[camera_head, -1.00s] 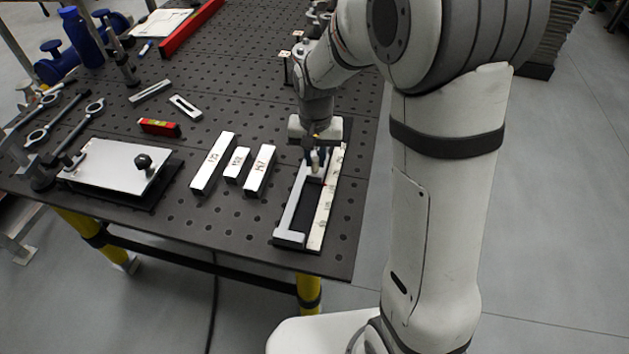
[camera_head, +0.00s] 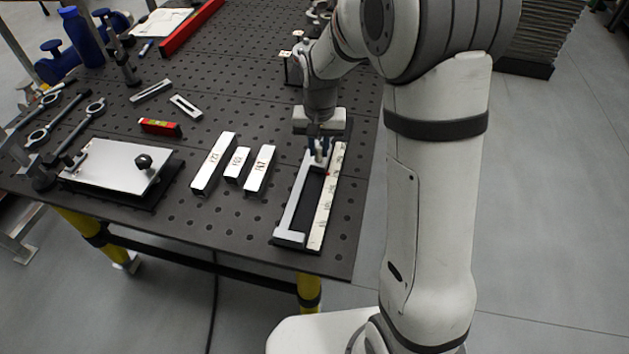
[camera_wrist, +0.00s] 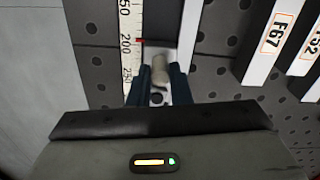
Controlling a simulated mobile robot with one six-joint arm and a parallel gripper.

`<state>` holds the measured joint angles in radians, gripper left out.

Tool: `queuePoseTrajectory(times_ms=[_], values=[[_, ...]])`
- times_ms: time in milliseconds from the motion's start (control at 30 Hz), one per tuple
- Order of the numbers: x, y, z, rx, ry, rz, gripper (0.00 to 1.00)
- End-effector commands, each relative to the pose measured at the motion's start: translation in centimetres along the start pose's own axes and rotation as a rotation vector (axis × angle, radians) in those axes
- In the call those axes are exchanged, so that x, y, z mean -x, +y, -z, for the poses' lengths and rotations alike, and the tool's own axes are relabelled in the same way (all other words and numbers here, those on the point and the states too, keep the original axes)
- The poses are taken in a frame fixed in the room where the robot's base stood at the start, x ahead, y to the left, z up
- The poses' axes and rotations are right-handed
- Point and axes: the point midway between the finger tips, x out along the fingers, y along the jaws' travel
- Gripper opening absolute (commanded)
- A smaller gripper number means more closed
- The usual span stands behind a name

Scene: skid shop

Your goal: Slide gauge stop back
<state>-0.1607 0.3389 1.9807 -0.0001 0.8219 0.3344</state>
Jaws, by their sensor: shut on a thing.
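The length gauge (camera_head: 291,215) lies near the front right corner of the table, a pale rail beside a white scale strip (camera_head: 324,208). The gauge stop (camera_head: 317,163) sits on it toward the far end. My gripper (camera_head: 319,147) is over the stop with its fingers shut on the stop's upright knob. In the wrist view my gripper (camera_wrist: 159,88) has dark blue fingers on both sides of the pale stop knob (camera_wrist: 160,70). A red pointer (camera_wrist: 140,41) on the stop lies at the scale (camera_wrist: 127,40), a little past the printed 200.
Several labelled white bars (camera_head: 213,163) lie left of the gauge. A silver plate with a black knob (camera_head: 112,166), a red level (camera_head: 159,127) and slotted bars (camera_head: 186,107) lie farther left. The table's right edge is close to the gauge.

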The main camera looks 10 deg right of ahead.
Motion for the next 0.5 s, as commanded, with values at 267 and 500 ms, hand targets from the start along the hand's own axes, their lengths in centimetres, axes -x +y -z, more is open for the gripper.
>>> queuePoseTrajectory(times_ms=[267, 500], values=[[0.1, 0.2, 1.3, -0.002, 0.0, 0.0, 0.05], [0.1, 0.5, 2.8, -0.001, 0.001, 0.0, 0.05]])
